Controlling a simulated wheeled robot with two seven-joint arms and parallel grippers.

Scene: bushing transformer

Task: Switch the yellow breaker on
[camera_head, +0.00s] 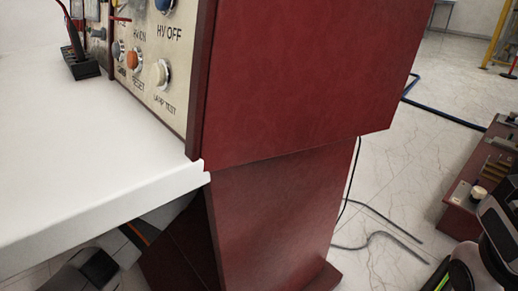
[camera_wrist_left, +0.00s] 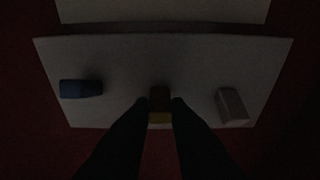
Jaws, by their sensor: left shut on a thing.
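In the dark left wrist view, a pale panel (camera_wrist_left: 120,60) carries three small switches or breakers. The yellow breaker (camera_wrist_left: 160,102), a dim brownish yellow, is in the middle. My left gripper (camera_wrist_left: 160,108) is shut on it, with one dark finger on each side. A blue one (camera_wrist_left: 80,88) is to the left and a whitish one (camera_wrist_left: 232,106) to the right, both apart from the fingers. In the head view my left arm passes under the white table, and its gripper is hidden. My right gripper is not in view.
In the head view a white table (camera_head: 70,150) fills the left. A red cabinet (camera_head: 300,80) with a knob panel (camera_head: 145,60) stands in the middle. A black socket block (camera_head: 80,64) lies on the table. Cables (camera_head: 380,237) lie on the floor at right, near a red unit (camera_head: 480,190).

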